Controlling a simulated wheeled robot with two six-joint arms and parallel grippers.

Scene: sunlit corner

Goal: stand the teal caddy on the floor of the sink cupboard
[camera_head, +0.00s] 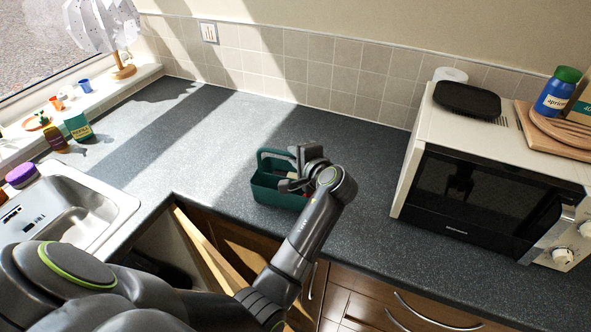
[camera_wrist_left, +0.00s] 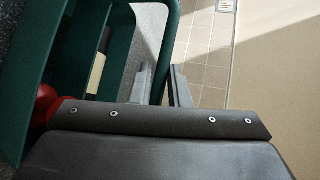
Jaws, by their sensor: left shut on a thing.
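The teal caddy (camera_head: 275,193) is upright at the front of the dark counter, near the inner corner. I cannot tell whether its base touches the counter. My left gripper (camera_head: 300,168) is over it and shut on its handle. In the left wrist view the teal handle (camera_wrist_left: 171,35) passes between the two fingers (camera_wrist_left: 163,88), and the caddy's open compartments (camera_wrist_left: 95,50) lie to the left, with a red thing inside. The sink cupboard (camera_head: 160,243) is below the counter at lower left, its door (camera_head: 208,250) open; my arm hides much of it and its floor. My right gripper is out of view.
A microwave (camera_head: 490,190) stands right of the caddy. The steel sink (camera_head: 75,205) is at left, with a green box (camera_head: 79,126) and bottles behind it. The counter (camera_head: 220,130) behind the caddy is clear. Closed drawers (camera_head: 380,305) are below the counter.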

